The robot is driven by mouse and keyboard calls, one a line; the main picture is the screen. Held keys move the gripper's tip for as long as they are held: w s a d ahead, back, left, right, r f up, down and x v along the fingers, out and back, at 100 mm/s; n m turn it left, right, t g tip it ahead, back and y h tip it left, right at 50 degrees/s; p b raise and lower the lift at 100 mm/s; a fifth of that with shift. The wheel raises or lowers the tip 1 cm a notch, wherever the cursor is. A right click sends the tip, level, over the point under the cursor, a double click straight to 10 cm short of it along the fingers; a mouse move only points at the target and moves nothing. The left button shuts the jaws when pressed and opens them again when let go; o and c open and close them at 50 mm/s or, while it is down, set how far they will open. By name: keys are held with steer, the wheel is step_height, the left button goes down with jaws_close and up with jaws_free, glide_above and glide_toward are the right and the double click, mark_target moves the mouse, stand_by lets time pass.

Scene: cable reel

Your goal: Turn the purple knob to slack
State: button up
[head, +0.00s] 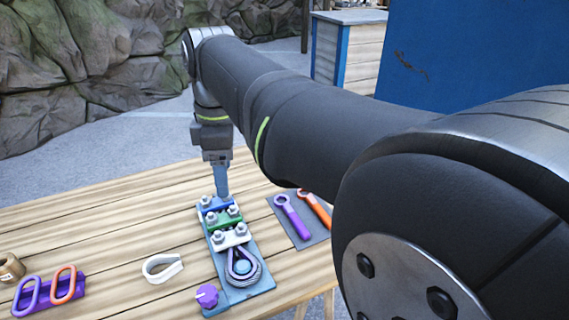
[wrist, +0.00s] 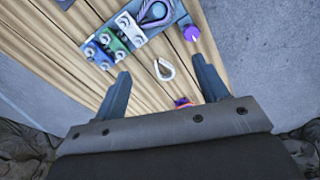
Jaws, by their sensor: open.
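The purple knob (head: 207,296) sits at the front left corner of the blue-grey base plate (head: 262,276), with a small pale mark on its top. It also shows in the wrist view (wrist: 191,33), at the upper right beyond the right finger. My gripper (head: 222,192) points down at the far end of the plate, by the blue clamp, well away from the knob. In the wrist view its two fingers (wrist: 161,66) are spread wide with nothing held between them. The knob's scale or labels are too small to read.
Blue, green (head: 224,219) and white bolted clamps and a cable loop (head: 242,267) stand on the plate. A loose white thimble (head: 162,268) lies to its left. Purple and orange links stand far left; wrenches (head: 292,216) lie on a mat to the right. Bare wood lies between.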

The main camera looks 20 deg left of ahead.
step_height(320, 180, down, 6)
steer(key=s+d+m+g+y, duration=0.1)
steer(key=s+m+g, duration=0.15)
steer(key=m, duration=1.25)
steer(key=m+y, duration=0.2)
steer(key=m, duration=1.5)
glide_toward(208, 292)
steer(key=x, duration=0.9)
steer(key=shift+s, duration=0.15)
steer(key=c, duration=1)
